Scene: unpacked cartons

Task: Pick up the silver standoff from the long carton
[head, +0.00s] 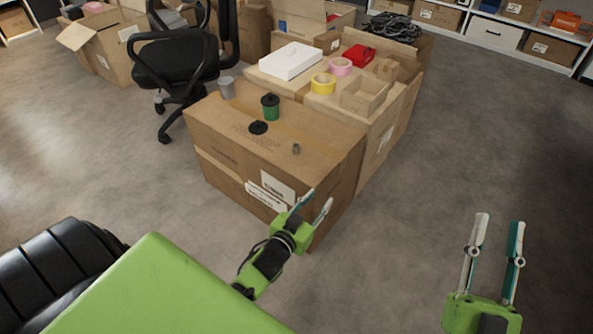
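The silver standoff (296,149) is a small grey upright piece on top of the long brown carton (225,169), near the right part of its top. My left gripper (316,202) is open and empty, in front of the carton's near right side and below the standoff in the picture. It is apart from the standoff. My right gripper (498,220) is open and empty over the floor at the right, well away from the carton.
Behind are cartons with yellow tape (323,84), pink tape (340,66) and a white box (290,60). A black chair (178,62) stands left. Floor at right is clear.

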